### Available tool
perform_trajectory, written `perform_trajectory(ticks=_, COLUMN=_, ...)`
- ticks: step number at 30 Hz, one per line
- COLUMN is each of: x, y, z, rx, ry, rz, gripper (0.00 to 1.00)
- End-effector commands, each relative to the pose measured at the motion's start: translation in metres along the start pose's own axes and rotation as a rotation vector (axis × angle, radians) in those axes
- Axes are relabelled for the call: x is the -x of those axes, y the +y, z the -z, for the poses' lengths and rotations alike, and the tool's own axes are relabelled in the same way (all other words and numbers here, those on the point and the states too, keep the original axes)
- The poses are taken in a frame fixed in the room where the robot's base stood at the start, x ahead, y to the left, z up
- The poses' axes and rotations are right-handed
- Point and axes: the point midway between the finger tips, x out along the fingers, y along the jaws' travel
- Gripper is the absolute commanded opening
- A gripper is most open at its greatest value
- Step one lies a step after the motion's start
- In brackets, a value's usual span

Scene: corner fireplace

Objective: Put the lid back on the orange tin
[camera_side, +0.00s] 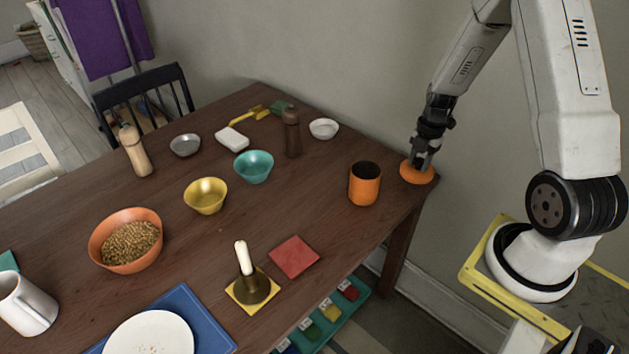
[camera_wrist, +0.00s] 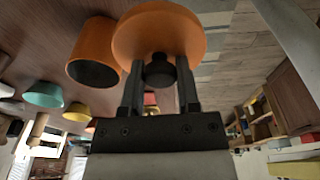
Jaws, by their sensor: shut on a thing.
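The orange tin (camera_side: 364,186) stands upright and open near the table's right end, its dark inside showing. The wrist view shows the tin (camera_wrist: 88,45) left of the lid. The round orange lid (camera_side: 417,175) is at the table's right corner, to the right of the tin and apart from it. My gripper (camera_side: 420,163) is above the lid, pointing down. In the wrist view my gripper (camera_wrist: 159,72) is shut on the dark knob of the lid (camera_wrist: 158,30), one finger on each side. I cannot tell whether the lid touches the table.
A brown pepper mill (camera_side: 292,134), a white bowl (camera_side: 324,128) and a teal bowl (camera_side: 254,166) stand left of the tin. The table between tin and lid is clear.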

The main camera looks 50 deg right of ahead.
Motion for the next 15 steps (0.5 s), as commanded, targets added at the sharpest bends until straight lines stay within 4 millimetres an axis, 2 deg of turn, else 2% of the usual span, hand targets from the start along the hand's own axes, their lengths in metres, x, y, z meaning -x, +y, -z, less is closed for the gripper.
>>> perform_trajectory(ticks=5, x=0.001, y=0.004, z=0.002, rx=0.001, ry=0.000, rz=0.000, gripper=0.00)
perform_trajectory(ticks=8, x=0.003, y=0.014, z=0.005, rx=0.004, ry=-0.002, rz=-0.002, gripper=0.00)
perform_trajectory(ticks=15, x=0.014, y=0.059, z=0.028, rx=0.006, ry=-0.003, rz=-0.003, gripper=0.00)
